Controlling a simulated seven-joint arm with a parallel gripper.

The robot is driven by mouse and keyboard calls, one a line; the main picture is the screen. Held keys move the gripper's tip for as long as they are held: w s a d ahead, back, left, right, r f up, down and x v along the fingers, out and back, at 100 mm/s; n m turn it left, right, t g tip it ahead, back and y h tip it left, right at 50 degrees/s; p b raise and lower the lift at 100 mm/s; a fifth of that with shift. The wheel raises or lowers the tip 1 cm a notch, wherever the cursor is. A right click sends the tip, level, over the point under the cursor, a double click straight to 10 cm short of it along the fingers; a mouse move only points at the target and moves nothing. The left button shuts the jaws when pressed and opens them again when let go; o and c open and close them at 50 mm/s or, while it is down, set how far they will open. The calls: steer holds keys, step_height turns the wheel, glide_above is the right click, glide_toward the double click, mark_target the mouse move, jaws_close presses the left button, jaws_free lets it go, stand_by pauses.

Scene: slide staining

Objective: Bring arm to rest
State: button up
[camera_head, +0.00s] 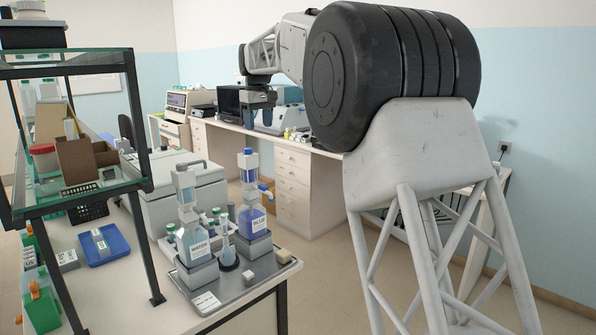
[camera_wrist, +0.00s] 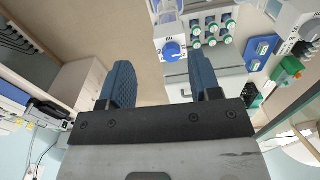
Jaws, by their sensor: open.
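My gripper (camera_head: 260,112) hangs in the air at the end of my raised arm, fingers pointing down, in the head view. In the wrist view my gripper (camera_wrist: 160,64) has its two blue fingers wide apart with nothing between them. Below and ahead of it are the bench items, including a dispenser with a blue cap (camera_wrist: 172,50). In the head view a bottle labelled WATER (camera_head: 194,240) and a bottle labelled BLUE (camera_head: 252,218) stand upright on a grey tray (camera_head: 236,290). The gripper touches none of them.
A glass-shelved rack (camera_head: 140,130) stands at the left. A flask (camera_head: 228,250) stands between the bottles. A far bench with drawers (camera_head: 292,180) carries instruments. Open air surrounds my gripper.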

steer(key=s+d+f+m+t, duration=0.1)
steer(key=s+d+f+m, duration=0.1)
steer(key=s+d, duration=1.1)
steer(key=s+d+f+m, duration=0.25)
steer(key=s+d, duration=0.65)
steer(key=s, duration=0.7)
steer(key=s+d+f+m, duration=0.1)
steer(key=s+d+f, duration=0.2)
steer(key=s+f, duration=0.3)
steer(key=s+d+f+m+t, duration=0.1)
steer(key=s+d+f, duration=0.2)
steer(key=s, duration=1.1)
steer(key=s+d+f+m, duration=0.2)
steer(key=s+d+f, duration=0.1)
steer(key=s+f, duration=0.6)
steer(key=shift+s+d+f, duration=0.35)
steer(key=shift+s+d, duration=0.05)
steer(key=shift+s, duration=0.5)
